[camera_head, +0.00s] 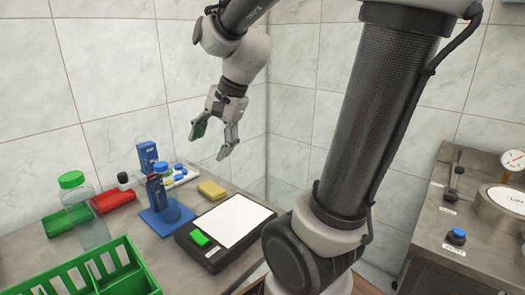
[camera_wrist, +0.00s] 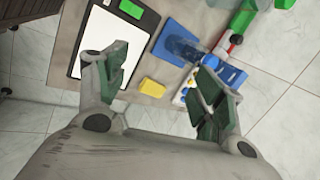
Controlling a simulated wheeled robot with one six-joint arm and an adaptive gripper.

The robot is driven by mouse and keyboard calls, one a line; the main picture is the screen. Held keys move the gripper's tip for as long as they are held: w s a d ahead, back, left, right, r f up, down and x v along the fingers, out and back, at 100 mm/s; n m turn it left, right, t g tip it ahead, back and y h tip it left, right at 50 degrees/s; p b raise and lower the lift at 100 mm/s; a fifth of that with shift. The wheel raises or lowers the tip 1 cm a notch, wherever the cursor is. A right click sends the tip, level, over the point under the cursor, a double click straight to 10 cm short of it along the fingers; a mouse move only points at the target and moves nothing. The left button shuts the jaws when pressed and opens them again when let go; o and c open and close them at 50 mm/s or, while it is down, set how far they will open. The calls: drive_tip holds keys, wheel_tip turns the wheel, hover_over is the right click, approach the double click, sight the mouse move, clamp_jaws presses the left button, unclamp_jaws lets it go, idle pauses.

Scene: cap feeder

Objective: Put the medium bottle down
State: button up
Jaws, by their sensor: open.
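A bottle with a blue cap (camera_head: 161,168) stands upright at the blue stand (camera_head: 166,220); I take it to be the medium bottle. In the wrist view a see-through bottle (camera_wrist: 185,49) shows over the stand's base (camera_wrist: 169,36). Whether it rests fully on the base is hard to tell. A larger clear bottle with a green cap (camera_head: 72,180) stands at the left. A small black-capped item (camera_head: 123,180) stands behind. My gripper (camera_head: 214,140) is open and empty, well above the table, to the right of the stand; it also shows in the wrist view (camera_wrist: 163,77).
A black scale with a white plate (camera_head: 232,220) lies right of the stand. Tiled walls stand behind. A steel machine (camera_head: 465,225) stands at the right.

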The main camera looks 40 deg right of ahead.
drive_tip(key=s+d+n+h, duration=0.1)
drive_tip(key=s+d+n, duration=0.2)
drive_tip(key=s+n, duration=0.3)
drive_tip(key=s+d+n+h, duration=0.2)
drive_tip(key=s+d+n, duration=0.1)
drive_tip(key=s+n, duration=0.3)
drive_tip(key=shift+s+r+n, duration=0.3)
drive_tip(key=shift+s+n, duration=0.1)
drive_tip(key=shift+s, duration=0.45)
